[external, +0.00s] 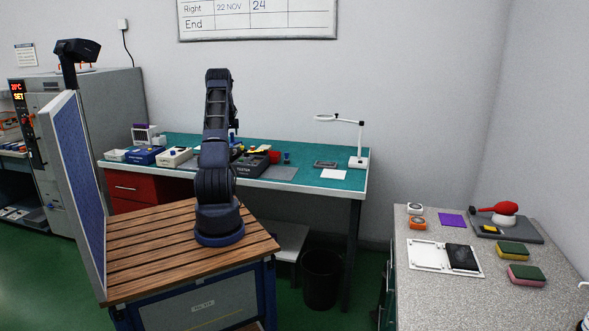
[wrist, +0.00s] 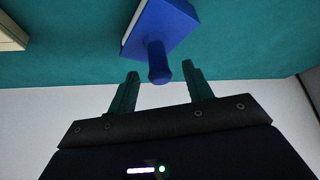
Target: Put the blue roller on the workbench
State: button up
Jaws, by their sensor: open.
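In the wrist view, a blue block with a pale edge (wrist: 160,22) lies over the teal bench top. A short blue cylinder (wrist: 159,62) sticks out from it toward my gripper (wrist: 160,70). I cannot tell for sure if this is the blue roller. My gripper is open, its two fingers on either side of the cylinder's end, apart from it. In the external view my arm hides the gripper. The workbench (external: 327,184) with a teal top stands behind my arm.
A blue box (external: 145,156) and a white box (external: 175,157) stand left of my arm on the bench. A lamp (external: 360,145) stands at its right end. A speckled counter (external: 430,292) with sponges and a white tray is at right. A bin (external: 322,280) stands below.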

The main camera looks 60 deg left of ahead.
jog(key=v, duration=0.7)
jog(key=shift+r, duration=0.25)
jog(key=shift+s, duration=0.1)
